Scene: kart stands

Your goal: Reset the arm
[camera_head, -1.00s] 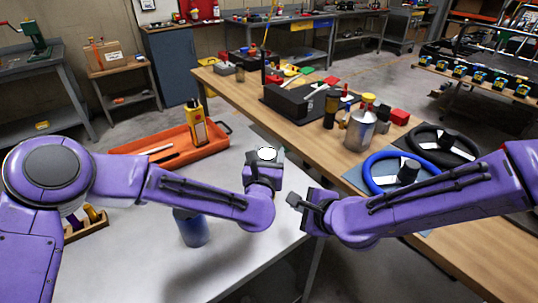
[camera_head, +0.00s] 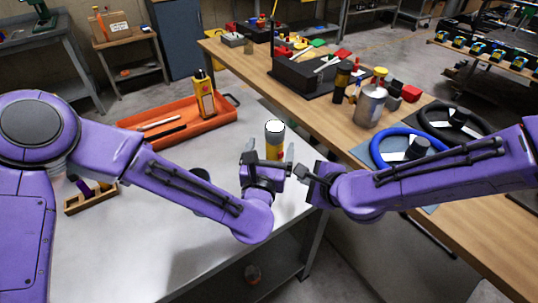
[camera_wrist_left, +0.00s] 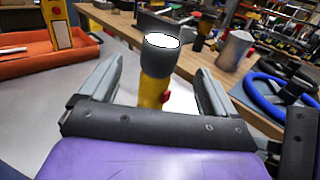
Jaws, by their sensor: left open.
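An upright flashlight (camera_head: 274,139) with a yellow body, grey head and white lens stands at the right end of the grey table (camera_head: 130,235). My left gripper (camera_head: 269,156) is open, its two fingers apart on either side of the flashlight in the picture. The left wrist view shows the flashlight (camera_wrist_left: 155,75) between the spread fingers, with clear gaps on both sides; its lower end is hidden. My right gripper (camera_head: 311,180) is close to the right of the left one, seen side-on, its jaws unclear.
An orange tray (camera_head: 222,115) holding a yellow bottle (camera_head: 204,95) lies at the table's back. A small wooden holder (camera_head: 90,200) is at left. A dark round item (camera_head: 201,175) is mostly behind my left arm. A wooden bench (camera_head: 345,137) carries a metal can (camera_head: 370,105) and steering wheels.

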